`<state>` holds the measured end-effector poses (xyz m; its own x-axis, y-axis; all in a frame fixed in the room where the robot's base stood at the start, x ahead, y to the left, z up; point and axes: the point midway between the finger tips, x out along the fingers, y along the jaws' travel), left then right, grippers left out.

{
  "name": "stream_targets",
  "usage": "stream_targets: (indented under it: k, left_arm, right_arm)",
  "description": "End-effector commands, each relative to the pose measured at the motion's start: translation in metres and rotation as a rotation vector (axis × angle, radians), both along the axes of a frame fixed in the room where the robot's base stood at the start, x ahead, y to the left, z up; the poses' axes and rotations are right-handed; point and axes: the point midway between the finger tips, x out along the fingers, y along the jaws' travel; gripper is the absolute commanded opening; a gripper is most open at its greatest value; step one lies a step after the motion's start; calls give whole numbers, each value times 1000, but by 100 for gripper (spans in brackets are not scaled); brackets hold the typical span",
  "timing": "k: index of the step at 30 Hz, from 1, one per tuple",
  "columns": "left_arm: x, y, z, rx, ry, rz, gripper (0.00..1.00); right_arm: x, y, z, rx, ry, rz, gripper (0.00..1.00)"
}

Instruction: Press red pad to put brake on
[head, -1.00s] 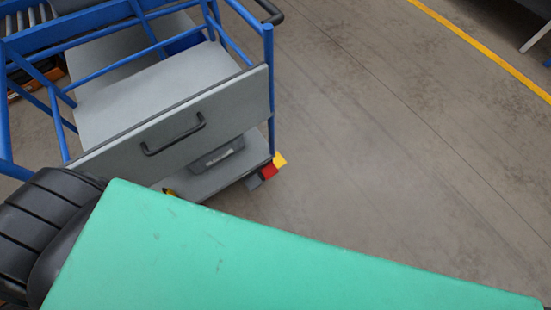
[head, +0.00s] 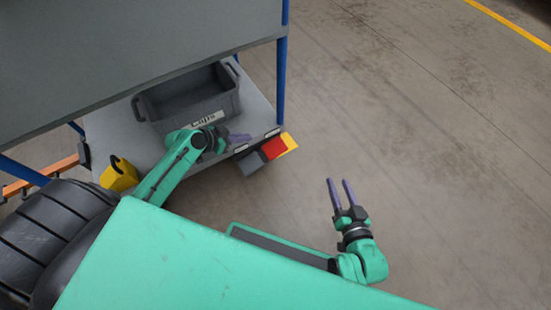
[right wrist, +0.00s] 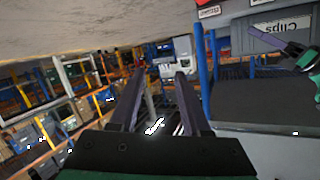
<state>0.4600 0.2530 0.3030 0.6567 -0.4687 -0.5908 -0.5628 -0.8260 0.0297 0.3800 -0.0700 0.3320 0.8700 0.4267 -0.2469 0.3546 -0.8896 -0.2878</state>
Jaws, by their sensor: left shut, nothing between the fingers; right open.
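The red pad (head: 274,148) sits at the lower front corner of the cart, between a yellow pad (head: 290,142) and a grey pad (head: 250,164). My left gripper (head: 241,138) is shut and empty over the lower shelf's edge, just left of the red pad; whether it touches anything there I cannot tell. It also shows in the right wrist view (right wrist: 268,37). My right gripper (head: 339,182) is open and empty above the floor, to the right of and nearer than the pads. Its fingers show in the right wrist view (right wrist: 158,85).
A grey bin (head: 190,100) labelled Clips stands on the lower shelf (head: 118,137), with the cart's grey panel (head: 130,45) above. A yellow block-like thing (head: 119,175) is at the shelf's left. A blue post (head: 281,80) rises behind the pads. Floor to the right is clear.

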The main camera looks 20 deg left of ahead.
Motion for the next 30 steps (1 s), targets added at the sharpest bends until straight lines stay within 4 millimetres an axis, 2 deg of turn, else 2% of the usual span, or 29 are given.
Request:
stream_targets:
  k: [1, 5, 8, 17, 30]
  left_arm:
    - [4, -9, -10, -7, -36, -42, 0]
    - [7, -21, 8, -19, -78, -95, 0]
    - [7, -22, 13, -21, -79, -98, 0]
    - [8, -22, 12, -21, -77, -95, 0]
    - [21, -33, 0, -21, -76, -93, 0]
  right_arm:
    - [2, 3, -9, 29, -34, -2, 47]
    - [4, 7, 11, 66, -73, -5, 47]
    - [5, 7, 17, 67, -75, -4, 47]
    - [10, 7, 22, 67, -95, -7, 47]
    - [49, 3, 90, 98, -315, -36, 47]
